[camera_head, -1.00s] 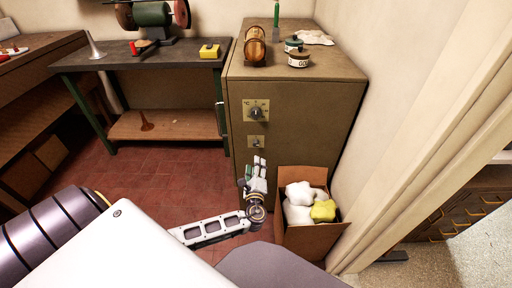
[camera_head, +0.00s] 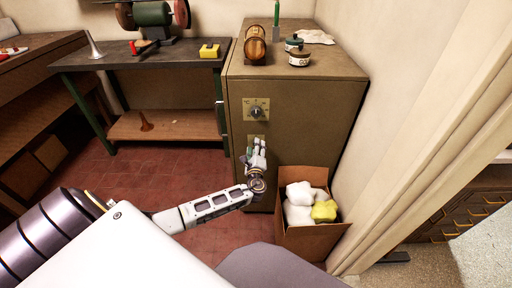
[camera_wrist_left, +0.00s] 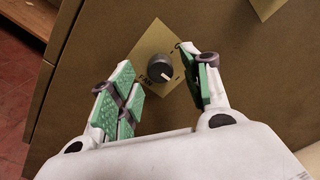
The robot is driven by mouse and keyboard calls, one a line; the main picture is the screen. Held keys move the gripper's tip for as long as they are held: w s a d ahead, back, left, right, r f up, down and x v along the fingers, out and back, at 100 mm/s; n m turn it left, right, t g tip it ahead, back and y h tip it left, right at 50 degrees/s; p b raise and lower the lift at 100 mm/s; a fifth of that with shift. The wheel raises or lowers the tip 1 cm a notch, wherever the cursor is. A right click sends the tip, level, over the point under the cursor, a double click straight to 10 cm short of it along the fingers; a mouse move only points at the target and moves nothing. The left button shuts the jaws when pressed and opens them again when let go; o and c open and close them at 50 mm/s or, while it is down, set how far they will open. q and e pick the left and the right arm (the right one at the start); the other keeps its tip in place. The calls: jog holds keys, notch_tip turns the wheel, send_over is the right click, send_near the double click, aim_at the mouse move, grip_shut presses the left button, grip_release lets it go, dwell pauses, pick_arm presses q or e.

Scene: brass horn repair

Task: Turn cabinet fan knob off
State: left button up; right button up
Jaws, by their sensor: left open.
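The cabinet (camera_head: 295,110) is a brown metal box against the wall. Its lower plate, marked FAN, carries a dark round fan knob (camera_wrist_left: 161,69) with a pale pointer line, seen in the left wrist view. In the head view my left gripper covers most of this plate (camera_head: 255,139). An upper plate holds another dark knob (camera_head: 256,112). My left gripper (camera_head: 257,146) is open in front of the lower plate. In the left wrist view the open gripper (camera_wrist_left: 165,85) has its green-padded fingers on either side of the knob, with no contact visible. My right gripper is not in view.
A cardboard box (camera_head: 312,237) with white and yellow cloths stands right of my left wrist, close to the cabinet front. A wooden barrel (camera_head: 255,45) and small jars (camera_head: 299,58) stand on the cabinet top. A workbench (camera_head: 140,65) is at the left.

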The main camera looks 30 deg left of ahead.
pick_arm(q)
jog(key=shift+x, duration=0.85)
jog(key=c, duration=1.1)
